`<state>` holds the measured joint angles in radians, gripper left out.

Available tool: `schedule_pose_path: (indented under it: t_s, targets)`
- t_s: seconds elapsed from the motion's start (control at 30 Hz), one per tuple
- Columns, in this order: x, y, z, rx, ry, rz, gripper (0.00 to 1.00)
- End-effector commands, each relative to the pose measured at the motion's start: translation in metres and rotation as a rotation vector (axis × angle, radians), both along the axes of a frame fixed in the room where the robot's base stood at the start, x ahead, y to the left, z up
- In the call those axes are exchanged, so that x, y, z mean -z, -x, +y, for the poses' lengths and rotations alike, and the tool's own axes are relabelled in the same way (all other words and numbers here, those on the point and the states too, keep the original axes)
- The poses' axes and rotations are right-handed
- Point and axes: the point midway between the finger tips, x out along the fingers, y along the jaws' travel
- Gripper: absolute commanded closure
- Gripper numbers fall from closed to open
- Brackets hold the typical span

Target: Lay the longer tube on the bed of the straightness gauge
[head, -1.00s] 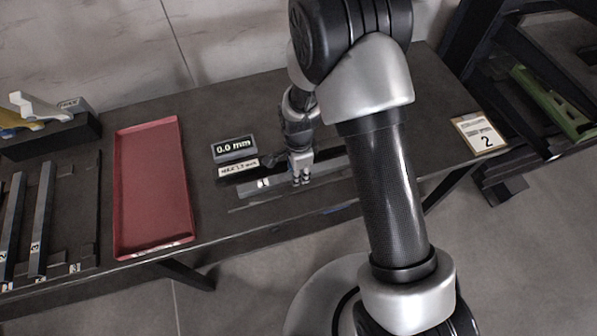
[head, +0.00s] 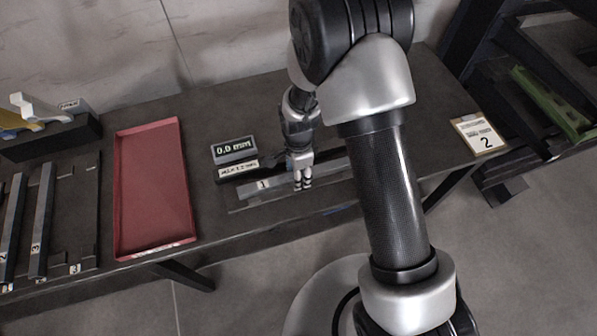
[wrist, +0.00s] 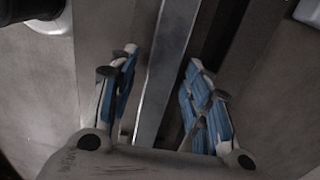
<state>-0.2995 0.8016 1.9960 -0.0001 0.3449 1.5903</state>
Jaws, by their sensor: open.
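A long grey tube labelled 1 (head: 282,187) lies along the bed of the straightness gauge (head: 240,206). The gauge's display (head: 234,149) reads 0.0 mm, and a small limit label is below it. My gripper (head: 303,184) is at the tube, pointing down. In the wrist view the tube (wrist: 165,70) runs between the blue-padded fingers of my gripper (wrist: 160,95), with a visible gap on each side, so the gripper is open. My arm hides the right end of the tube and bed.
A rack at the left holds dark tubes, one labelled 3 (head: 41,215). An empty red tray (head: 153,190) lies between rack and gauge. A clipboard marked 2 (head: 480,134) is at the table's right end. A dark shelf with a green bar (head: 550,102) stands beyond it.

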Motion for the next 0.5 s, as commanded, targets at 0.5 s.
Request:
schedule_pose_path:
  t_s: [0.5]
  targets:
    - [-0.103,-0.001,0.000,0.000,-0.001,-0.004,0.55]
